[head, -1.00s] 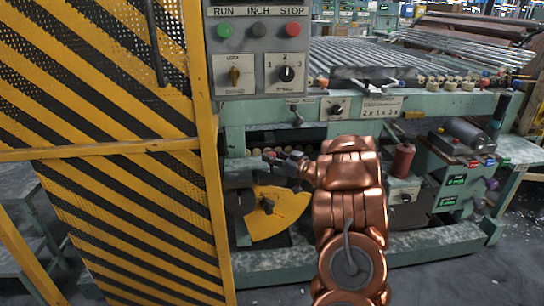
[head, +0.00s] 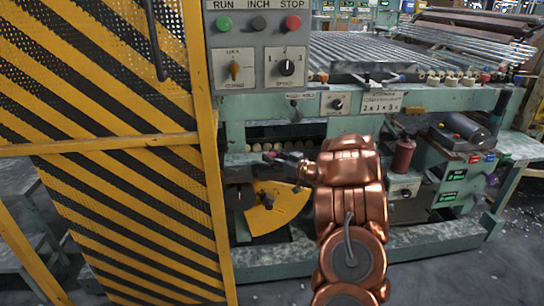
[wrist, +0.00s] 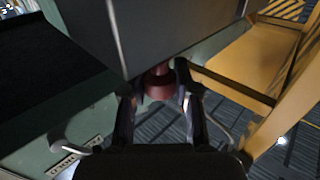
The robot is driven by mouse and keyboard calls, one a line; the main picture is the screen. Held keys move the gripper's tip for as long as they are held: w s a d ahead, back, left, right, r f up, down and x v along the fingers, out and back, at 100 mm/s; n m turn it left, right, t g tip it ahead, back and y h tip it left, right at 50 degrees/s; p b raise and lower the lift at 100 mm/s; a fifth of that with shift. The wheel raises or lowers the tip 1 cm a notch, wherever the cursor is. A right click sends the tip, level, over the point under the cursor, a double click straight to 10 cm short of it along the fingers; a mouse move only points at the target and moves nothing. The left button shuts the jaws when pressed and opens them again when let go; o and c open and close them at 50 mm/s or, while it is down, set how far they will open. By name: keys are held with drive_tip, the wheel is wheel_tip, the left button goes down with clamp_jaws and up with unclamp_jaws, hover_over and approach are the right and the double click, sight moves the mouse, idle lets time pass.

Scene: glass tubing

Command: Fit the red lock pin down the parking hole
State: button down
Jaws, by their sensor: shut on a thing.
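The red lock pin (wrist: 159,84) shows in the wrist view as a dark red round piece between my fingertips. My gripper (wrist: 159,92) is shut on it, one finger on each side. The pin's upper part passes behind a grey block. In the head view my gripper (head: 285,160) points left in front of the green machine frame, with a small reddish spot at its tip, above the yellow sector plate (head: 278,207). I cannot make out the parking hole in either view.
The grey block (wrist: 165,30) crowds the fingertips from above. The striped yellow guard (head: 110,180) stands left of the arm. A dark red cylinder (head: 403,155) stands to the right.

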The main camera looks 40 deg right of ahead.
drive_tip(key=shift+f, duration=0.8)
drive_tip(key=c, duration=0.8)
unclamp_jaws()
drive_tip(key=shift+s, duration=0.15)
drive_tip(key=s, duration=0.4)
drive_tip(key=s+d, duration=0.1)
drive_tip(key=s, duration=0.6)
drive_tip(key=shift+s+d, duration=0.3)
drive_tip(key=shift+s, duration=0.05)
